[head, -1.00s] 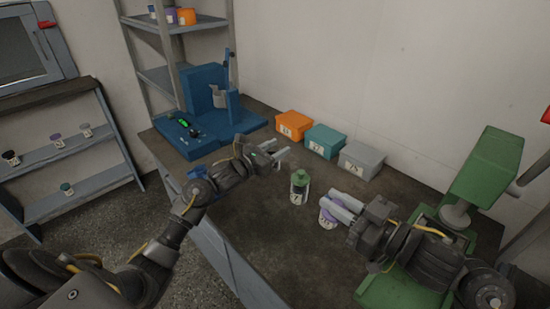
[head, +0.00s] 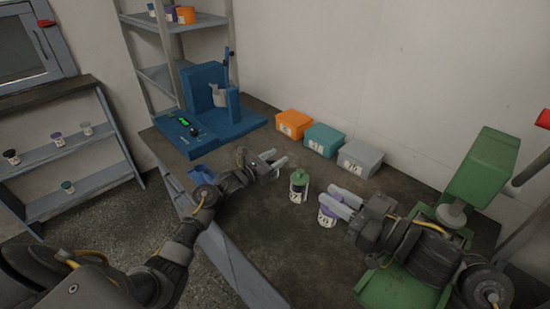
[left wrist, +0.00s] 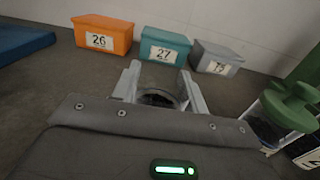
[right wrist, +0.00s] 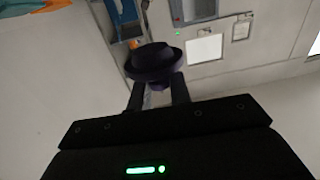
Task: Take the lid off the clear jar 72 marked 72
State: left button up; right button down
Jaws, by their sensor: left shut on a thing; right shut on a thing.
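My left gripper (head: 277,158) is shut low over the table. In the left wrist view, a clear round jar (left wrist: 160,98) with a dark inside sits between its fingers; I see no lid on it and cannot read its label. My right gripper (head: 329,195) is shut on a dark purple lid (right wrist: 153,62); the right wrist view shows the lid's knob between the fingertips and no jar attached. A purple-and-white jar (head: 327,216) stands just below the right fingers in the head view; its number is blurred.
A green-lidded jar (head: 299,187) stands between the grippers. Orange (head: 293,123), teal (head: 324,140) and grey (head: 360,158) boxes line the wall. A blue shaker (head: 205,125) stands at the table's far left, a blue scoop (head: 202,174) nearer. A green machine (head: 485,170) stands right.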

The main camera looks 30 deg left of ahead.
pick_arm(q)
jog(key=shift+f+b, duration=0.2)
jog(key=shift+b, duration=0.1)
pick_arm(e)
jog(key=shift+f, duration=0.3)
pick_arm(q)
jog(key=o, duration=1.4)
pick_arm(e)
jog(key=shift+r, duration=0.15)
pick_arm(q)
jog(key=shift+r, duration=0.1)
jog(key=shift+r+p, duration=0.15)
jog(key=shift+p, duration=0.15)
pick_arm(e)
jog(key=shift+r, duration=0.15)
pick_arm(q)
jog(key=shift+s+a, duration=0.15)
jog(key=shift+s, duration=0.15)
jog(key=b+v, duration=0.2)
jog(key=v, duration=0.9)
jog(key=shift+s, duration=0.2)
pick_arm(e)
jog(key=shift+f, duration=0.9)
pick_arm(q)
jog(key=shift+a, duration=0.1)
